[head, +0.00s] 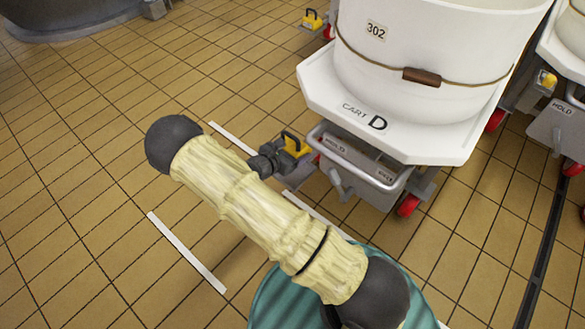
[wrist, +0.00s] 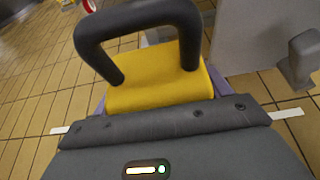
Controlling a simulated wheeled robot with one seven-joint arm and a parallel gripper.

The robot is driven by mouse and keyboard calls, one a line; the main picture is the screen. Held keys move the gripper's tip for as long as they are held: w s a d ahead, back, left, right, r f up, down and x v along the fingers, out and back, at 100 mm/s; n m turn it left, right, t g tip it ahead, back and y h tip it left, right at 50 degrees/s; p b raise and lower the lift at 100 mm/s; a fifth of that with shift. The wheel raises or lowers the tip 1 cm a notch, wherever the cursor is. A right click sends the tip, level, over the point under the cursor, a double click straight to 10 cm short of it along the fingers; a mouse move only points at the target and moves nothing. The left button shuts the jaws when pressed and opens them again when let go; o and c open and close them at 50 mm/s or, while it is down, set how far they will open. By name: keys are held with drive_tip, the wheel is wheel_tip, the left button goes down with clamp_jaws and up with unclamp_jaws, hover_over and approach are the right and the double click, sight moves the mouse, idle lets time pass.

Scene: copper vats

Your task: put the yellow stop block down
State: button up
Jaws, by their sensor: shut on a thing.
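The yellow stop block (head: 293,146) with its black loop handle is at the end of my arm in the head view, beside the front left of cart D (head: 400,130). In the wrist view the yellow stop block (wrist: 160,88) fills the upper middle, its dark handle (wrist: 138,22) standing up. My gripper (head: 272,158) is shut on the block. The fingertips are hidden in both views. I cannot tell whether the block's underside touches the floor.
Cart D carries a white tub (head: 430,50) marked 302. A grey pedal box (head: 360,165) and red wheels sit at its front. Another yellow block (head: 312,20) stands behind, and a second cart is at right. White floor lines (head: 187,252) mark the tiles; the left floor is open.

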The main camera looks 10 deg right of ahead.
wheel_tip(320, 180, down, 4)
drive_tip(key=shift+f+b, duration=0.1)
drive_tip(key=shift+b, duration=0.85)
wheel_tip(320, 180, down, 4)
drive_tip(key=b, duration=0.2)
drive_tip(key=shift+w+b, duration=0.1)
drive_tip(key=shift+b, duration=0.2)
drive_tip(key=shift+d, duration=0.1)
drive_tip(key=shift+a+f, duration=0.2)
drive_tip(key=shift+f, duration=0.15)
drive_tip(key=shift+f, duration=0.1)
drive_tip(key=shift+d, duration=0.1)
